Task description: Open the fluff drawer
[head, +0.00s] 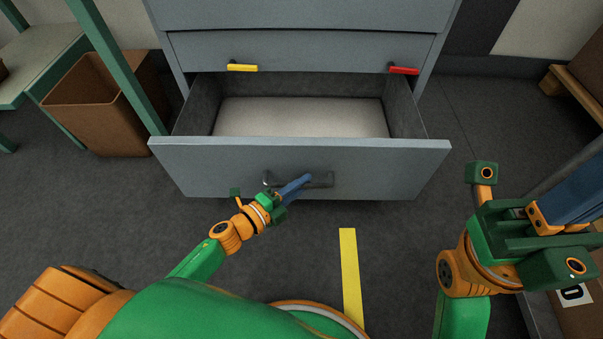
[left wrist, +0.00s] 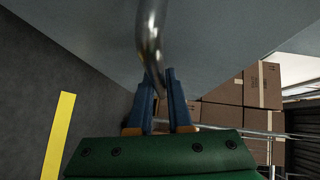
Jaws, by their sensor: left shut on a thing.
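The fluff drawer (head: 240,155) is the low grey drawer of the cabinet, and it stands pulled well out. Its inside shows a pale, bare-looking floor (head: 300,117). A dark metal bar handle (head: 322,181) is on its front. My left gripper (head: 300,184) is at this handle, shut on it. In the left wrist view the blue fingers (left wrist: 162,95) close around the curved handle bar (left wrist: 150,40). My right gripper (head: 560,215) is at the right of the head view, away from the drawer; its fingertips are not clear.
A brown bin (head: 105,105) and a green-legged table (head: 45,60) stand at left. A yellow floor stripe (head: 350,275) lies in front. Cardboard boxes (left wrist: 225,90) show in the left wrist view.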

